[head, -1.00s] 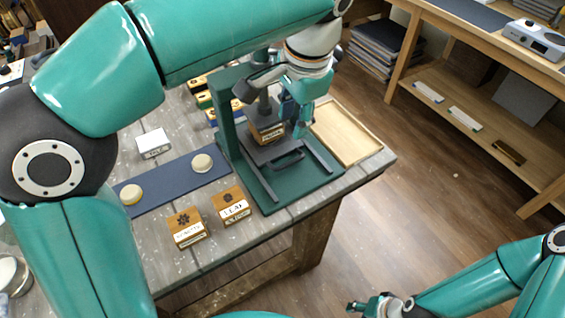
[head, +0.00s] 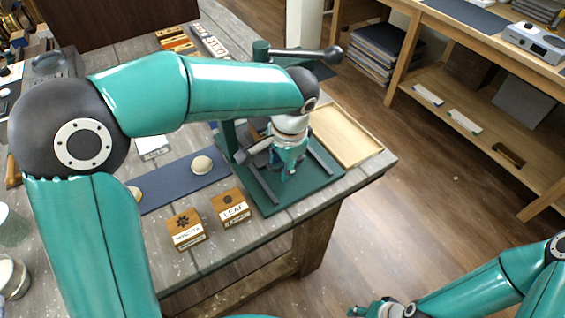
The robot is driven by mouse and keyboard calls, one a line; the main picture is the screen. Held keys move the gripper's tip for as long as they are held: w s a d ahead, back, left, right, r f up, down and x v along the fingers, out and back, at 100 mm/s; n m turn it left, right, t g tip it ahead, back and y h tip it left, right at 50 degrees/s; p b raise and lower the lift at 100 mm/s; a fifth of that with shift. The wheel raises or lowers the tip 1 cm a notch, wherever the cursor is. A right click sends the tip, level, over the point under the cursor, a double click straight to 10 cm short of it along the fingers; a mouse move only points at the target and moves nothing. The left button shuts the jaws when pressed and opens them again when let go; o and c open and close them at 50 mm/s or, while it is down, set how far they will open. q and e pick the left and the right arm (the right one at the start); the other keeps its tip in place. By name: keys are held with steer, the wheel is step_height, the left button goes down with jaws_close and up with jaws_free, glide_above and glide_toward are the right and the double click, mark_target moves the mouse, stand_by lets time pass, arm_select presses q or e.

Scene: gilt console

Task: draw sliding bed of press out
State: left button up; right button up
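The press has a dark green base plate (head: 300,193), a green column and a lever (head: 305,54) ending in a dark knob. Two grey rails (head: 263,186) run along the base. My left gripper (head: 287,173) points down between the rails at the front of the press, where the handle of the sliding bed was visible before. The gripper and wrist hide the bed, its handle and the block under the press, so I cannot tell whether the fingers grip the handle. My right gripper (head: 372,309) is low in the picture, over the floor, away from the press.
A wooden tray (head: 345,135) lies right of the press. Two labelled wooden blocks, one marked LEAF (head: 231,207) and a darker-flowered one (head: 185,229), stand left near the table edge. A blue mat (head: 175,186) carries pale round pieces (head: 202,165).

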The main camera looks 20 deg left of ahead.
arm_select(q)
steer(key=shift+f, duration=0.15)
steer(key=shift+c, duration=0.3)
jaws_close()
steer(key=shift+s+f, duration=0.1)
steer(key=s+d+b, duration=0.2)
steer(key=s+d, duration=0.6)
steer(key=d, duration=0.2)
steer(key=shift+d, duration=0.1)
steer(key=shift+o, duration=0.3)
jaws_free()
steer(key=shift+w, duration=0.1)
